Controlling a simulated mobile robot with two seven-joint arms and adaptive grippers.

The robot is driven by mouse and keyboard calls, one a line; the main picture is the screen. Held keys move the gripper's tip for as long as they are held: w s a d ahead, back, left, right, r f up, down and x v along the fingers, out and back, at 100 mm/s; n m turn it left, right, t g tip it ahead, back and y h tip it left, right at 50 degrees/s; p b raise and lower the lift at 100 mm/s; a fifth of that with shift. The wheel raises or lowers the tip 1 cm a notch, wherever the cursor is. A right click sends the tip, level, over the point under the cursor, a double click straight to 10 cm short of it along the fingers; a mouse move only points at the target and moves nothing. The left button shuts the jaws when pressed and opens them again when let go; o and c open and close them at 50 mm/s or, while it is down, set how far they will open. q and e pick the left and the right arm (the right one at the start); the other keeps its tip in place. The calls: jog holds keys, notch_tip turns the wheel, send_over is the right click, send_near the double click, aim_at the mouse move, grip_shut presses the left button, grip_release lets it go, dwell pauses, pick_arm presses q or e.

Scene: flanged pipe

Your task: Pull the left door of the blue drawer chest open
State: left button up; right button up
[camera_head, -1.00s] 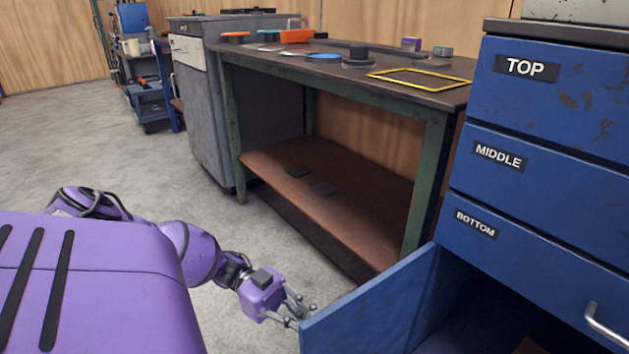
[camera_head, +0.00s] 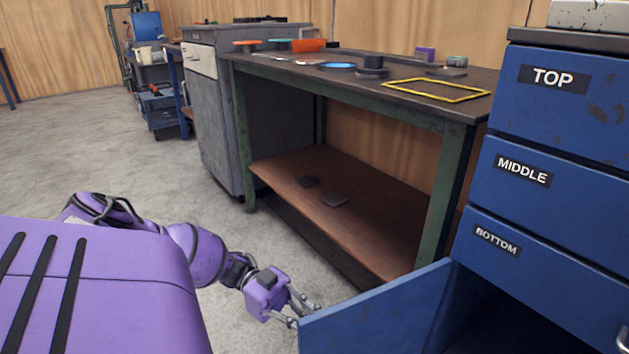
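The blue drawer chest (camera_head: 563,185) stands at the right, with drawers labelled TOP, MIDDLE and BOTTOM. Below them its left door (camera_head: 375,318) stands swung out towards me and to the left, with a dark opening beside it. My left gripper (camera_head: 303,312) is at the free edge of the door. Its fingers look spread, one above the edge and one by its left side; I cannot tell whether they touch it. Nothing shows held between them. My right gripper is out of view.
A green-legged workbench (camera_head: 441,190) with a brown lower shelf (camera_head: 350,212) stands behind the door. A grey cabinet (camera_head: 216,125) is left of it. A metal handle (camera_head: 622,338) shows at the lower right edge. The floor (camera_head: 90,150) at left is clear.

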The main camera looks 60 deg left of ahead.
pick_arm(q)
jog(key=o, duration=0.3)
jog(key=v, duration=1.2)
jog(key=shift+s, duration=0.1)
